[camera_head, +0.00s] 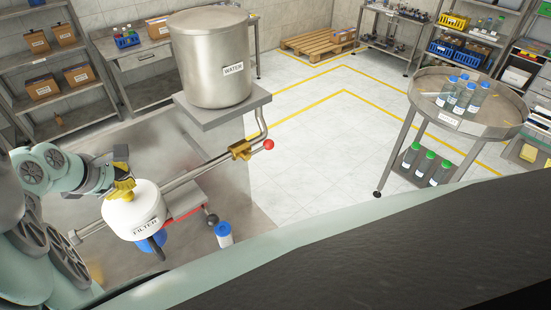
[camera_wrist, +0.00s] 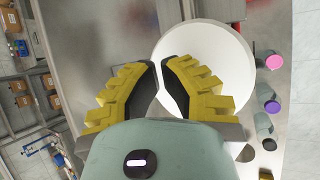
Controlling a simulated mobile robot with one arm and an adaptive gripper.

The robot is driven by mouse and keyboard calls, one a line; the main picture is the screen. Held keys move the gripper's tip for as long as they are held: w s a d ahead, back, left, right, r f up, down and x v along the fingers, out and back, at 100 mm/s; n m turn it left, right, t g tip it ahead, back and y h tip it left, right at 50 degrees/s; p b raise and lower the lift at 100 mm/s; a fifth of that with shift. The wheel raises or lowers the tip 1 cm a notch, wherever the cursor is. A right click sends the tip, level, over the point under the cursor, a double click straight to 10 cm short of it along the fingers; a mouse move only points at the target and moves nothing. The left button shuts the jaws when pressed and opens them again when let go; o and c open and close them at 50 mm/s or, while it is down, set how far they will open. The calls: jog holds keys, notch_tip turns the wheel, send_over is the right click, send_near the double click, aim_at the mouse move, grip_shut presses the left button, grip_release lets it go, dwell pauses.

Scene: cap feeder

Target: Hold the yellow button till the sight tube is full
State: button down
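In the head view my gripper (camera_head: 123,190) is at the top of the white round filter housing (camera_head: 131,220), labelled FILTER. In the wrist view the fingertips of my gripper (camera_wrist: 161,65) are brought together with only a narrow gap, nothing seen between them. They overlap the edge of the white round top (camera_wrist: 215,70). I cannot tell whether they touch it. The yellow button cannot be made out; the yellow there is my finger parts. I cannot make out a sight tube or its level.
A steel WATER tank (camera_head: 209,65) stands on a plinth, with a pipe and a red-knobbed brass valve (camera_head: 240,150) below. A blue-capped container (camera_head: 223,234) stands right of the filter. A round trolley (camera_head: 490,122) holds several bottles. The tiled floor between is clear.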

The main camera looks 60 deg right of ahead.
jog(key=shift+f, duration=0.5)
dwell(0.6)
dwell(1.1)
jog(key=shift+r+p, duration=0.7)
jog(key=shift+r, duration=0.25)
notch_tip(320, 180, up, 5)
jog(key=p, duration=0.4)
jog(key=shift+w, duration=0.1)
